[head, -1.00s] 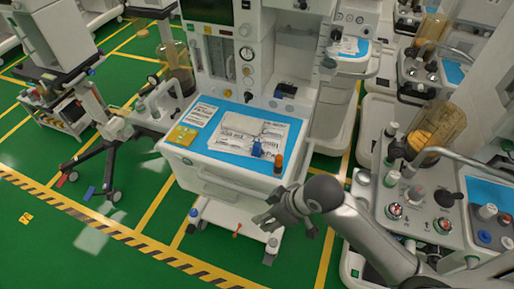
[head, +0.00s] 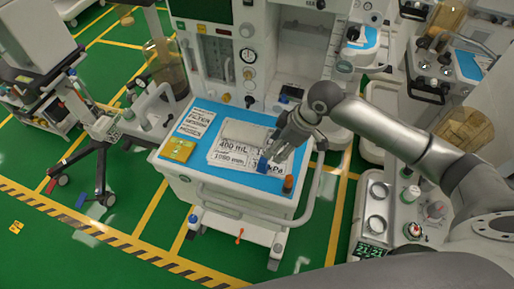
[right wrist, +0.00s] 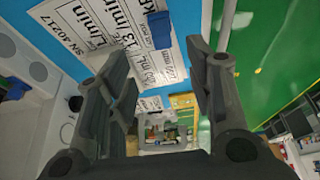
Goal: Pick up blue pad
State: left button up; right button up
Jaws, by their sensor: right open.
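A small blue pad (head: 262,165) stands at the right end of the white printed labels on the cart's blue top. It also shows in the right wrist view (right wrist: 159,29), at the top, beyond my fingertips. My right gripper (head: 277,153) is over the right part of the cart top, just right of the pad in the head view. Its fingers (right wrist: 160,57) are spread apart with nothing between them. The pad lies ahead of the gap and appears apart from both fingers. My left gripper is in no view.
A curved handle (head: 316,195) runs along the right edge. Green floor (head: 130,265) is clear in front.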

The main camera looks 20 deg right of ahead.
aim_at(263, 160)
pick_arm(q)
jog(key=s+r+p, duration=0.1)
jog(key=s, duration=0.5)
pick_arm(e)
jog(key=x, duration=0.4)
jog(key=shift+s+a+f, duration=0.25)
jog(key=shift+a+f, duration=0.1)
jog(key=shift+w+a+f, duration=0.1)
jog(key=shift+w+f, duration=0.1)
jog(key=shift+f, duration=0.05)
jog(key=p+x, duration=0.2)
jog(key=x, duration=0.1)
jog(key=shift+w+a+f, duration=0.15)
jog(key=shift+w+f, duration=0.05)
jog(key=shift+f, duration=0.05)
jog(key=shift+w+a+f, duration=0.1)
jog(key=shift+a+f, duration=0.05)
jog(key=shift+f, duration=0.35)
jog(key=c, duration=0.9)
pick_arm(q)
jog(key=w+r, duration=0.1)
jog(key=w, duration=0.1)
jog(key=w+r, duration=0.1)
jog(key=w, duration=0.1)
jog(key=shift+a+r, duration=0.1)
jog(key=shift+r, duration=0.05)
pick_arm(e)
jog(key=shift+c, duration=0.7)
